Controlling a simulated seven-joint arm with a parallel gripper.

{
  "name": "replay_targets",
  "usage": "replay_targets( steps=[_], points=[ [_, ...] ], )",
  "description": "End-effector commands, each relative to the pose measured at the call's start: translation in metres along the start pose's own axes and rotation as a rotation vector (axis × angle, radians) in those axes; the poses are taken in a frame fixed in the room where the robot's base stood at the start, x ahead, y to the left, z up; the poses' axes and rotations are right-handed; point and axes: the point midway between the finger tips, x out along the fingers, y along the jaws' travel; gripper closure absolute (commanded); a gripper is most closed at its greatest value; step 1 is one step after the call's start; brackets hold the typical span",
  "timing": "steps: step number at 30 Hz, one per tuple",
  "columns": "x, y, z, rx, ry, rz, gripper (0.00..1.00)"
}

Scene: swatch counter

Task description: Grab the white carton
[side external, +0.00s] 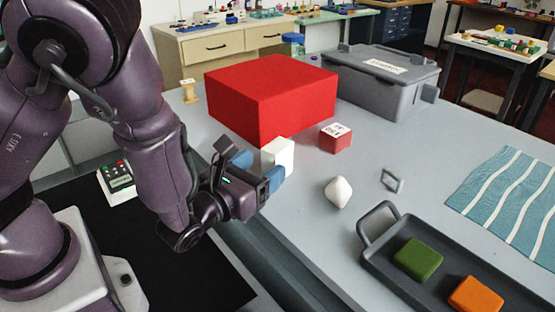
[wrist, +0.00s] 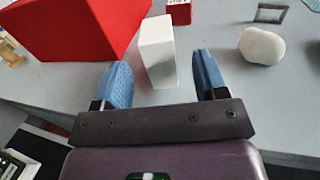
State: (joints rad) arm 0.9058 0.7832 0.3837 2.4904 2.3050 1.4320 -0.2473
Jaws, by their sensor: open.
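The white carton (side external: 278,155) is a small plain upright block standing on the grey counter in front of the large red box. My gripper (side external: 257,168) is right at the carton, with blue fingertips on either side of it in the side view. In the wrist view the carton (wrist: 157,50) stands ahead of and between the two open blue fingers (wrist: 165,82), closer to the left one. I see nothing held. The carton's lower part is partly hidden by a finger in the side view.
The large red box (side external: 270,98) is close behind the carton. A small red-and-white block (side external: 335,138) and a white rounded object (side external: 338,192) are to the right. A dark tray (side external: 372,262) holds green and orange blocks. A grey bin (side external: 380,85) stands behind.

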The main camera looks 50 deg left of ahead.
Motion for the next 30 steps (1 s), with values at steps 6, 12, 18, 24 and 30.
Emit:
replay_targets(
  steps=[6, 12, 18, 24, 30],
  points=[
    [0.025, 0.001, 0.000, -0.001, -0.001, 0.005, 0.34],
    [0.055, 0.002, 0.000, 0.000, -0.001, 0.006, 0.34],
    [0.065, 0.001, 0.000, 0.001, 0.001, 0.004, 0.34],
    [0.065, 0.001, 0.000, 0.001, 0.001, 0.004, 0.46],
    [0.064, 0.001, 0.000, 0.001, 0.001, 0.004, 0.89]
  ],
)
